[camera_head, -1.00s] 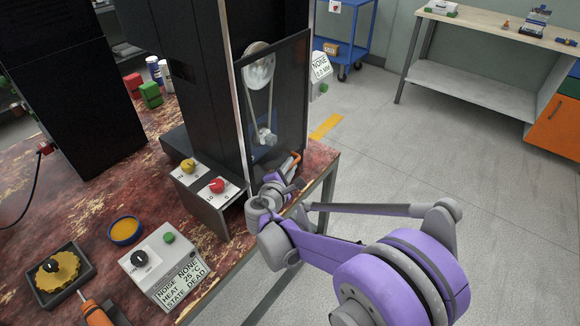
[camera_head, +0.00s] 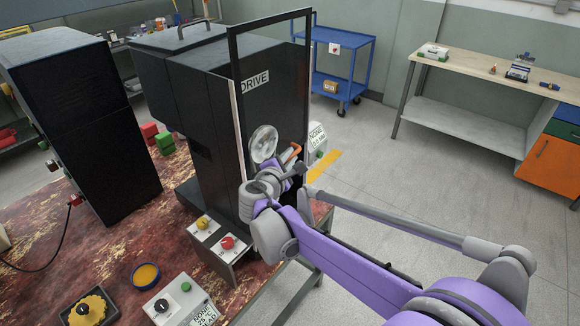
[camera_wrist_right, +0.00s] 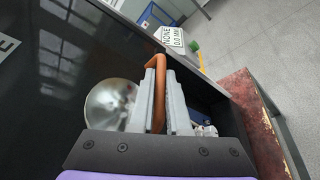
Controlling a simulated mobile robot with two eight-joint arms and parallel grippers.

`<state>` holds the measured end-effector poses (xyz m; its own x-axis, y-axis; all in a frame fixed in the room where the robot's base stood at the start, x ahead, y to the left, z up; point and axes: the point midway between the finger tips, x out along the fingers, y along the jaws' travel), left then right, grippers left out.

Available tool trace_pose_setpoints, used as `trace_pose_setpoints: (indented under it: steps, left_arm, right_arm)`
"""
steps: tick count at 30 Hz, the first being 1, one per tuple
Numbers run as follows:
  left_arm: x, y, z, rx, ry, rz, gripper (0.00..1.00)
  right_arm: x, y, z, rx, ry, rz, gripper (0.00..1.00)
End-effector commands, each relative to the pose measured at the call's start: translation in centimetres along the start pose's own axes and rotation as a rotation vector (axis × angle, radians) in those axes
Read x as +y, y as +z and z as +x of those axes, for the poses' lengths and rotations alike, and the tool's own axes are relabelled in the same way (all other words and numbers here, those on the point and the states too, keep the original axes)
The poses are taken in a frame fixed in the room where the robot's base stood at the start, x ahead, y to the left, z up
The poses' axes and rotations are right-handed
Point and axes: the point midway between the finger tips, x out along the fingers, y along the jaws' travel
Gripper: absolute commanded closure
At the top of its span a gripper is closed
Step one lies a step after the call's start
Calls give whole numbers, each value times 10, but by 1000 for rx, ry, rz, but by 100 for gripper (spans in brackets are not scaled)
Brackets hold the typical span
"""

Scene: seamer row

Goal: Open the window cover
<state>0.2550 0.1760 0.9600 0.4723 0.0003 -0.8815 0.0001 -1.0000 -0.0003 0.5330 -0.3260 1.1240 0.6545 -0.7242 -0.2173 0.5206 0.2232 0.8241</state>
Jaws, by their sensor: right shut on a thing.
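The window cover (camera_head: 270,20) is a clear panel in a thin black frame on the front of the tall black machine (camera_head: 190,85). Its upper edge stands well above the machine's front. The DRIVE label (camera_head: 255,82) and a round metal wheel (camera_head: 263,144) show through or beside it. My right gripper (camera_head: 287,163) is shut on the cover's orange handle (camera_head: 292,151). In the right wrist view, the two grey fingers (camera_wrist_right: 161,98) close around the upright orange handle (camera_wrist_right: 157,64). My left gripper is not in view.
A control box with yellow and red knobs (camera_head: 214,238) stands just left of my right arm. Open floor lies to the right.

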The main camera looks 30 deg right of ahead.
Motion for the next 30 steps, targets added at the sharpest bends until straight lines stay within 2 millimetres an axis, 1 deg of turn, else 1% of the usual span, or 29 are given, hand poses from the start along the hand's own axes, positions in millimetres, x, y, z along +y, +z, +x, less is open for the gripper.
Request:
trace_pose_setpoints:
  steps: [1, 6, 11, 21, 22, 26, 27, 30]
  left_arm:
    - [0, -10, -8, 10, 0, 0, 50]
    - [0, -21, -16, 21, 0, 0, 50]
    - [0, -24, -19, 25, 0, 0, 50]
    - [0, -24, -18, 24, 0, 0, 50]
    - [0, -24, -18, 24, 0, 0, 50]
    - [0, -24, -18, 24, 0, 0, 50]
    - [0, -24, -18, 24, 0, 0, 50]
    - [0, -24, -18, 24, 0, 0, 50]
  right_arm:
    - [15, 8, -2, -3, 5, 3, 100]
    - [29, 17, -6, -3, 4, -1, 100]
    - [33, 20, -8, -2, 2, -1, 100]
    - [31, 20, -8, 0, 1, -2, 100]
    - [31, 20, -8, 0, 1, -2, 83]
    - [31, 20, -8, 0, 1, -2, 60]
    - [31, 20, -8, 0, 1, -2, 55]
    - [31, 20, -8, 0, 1, -1, 55]
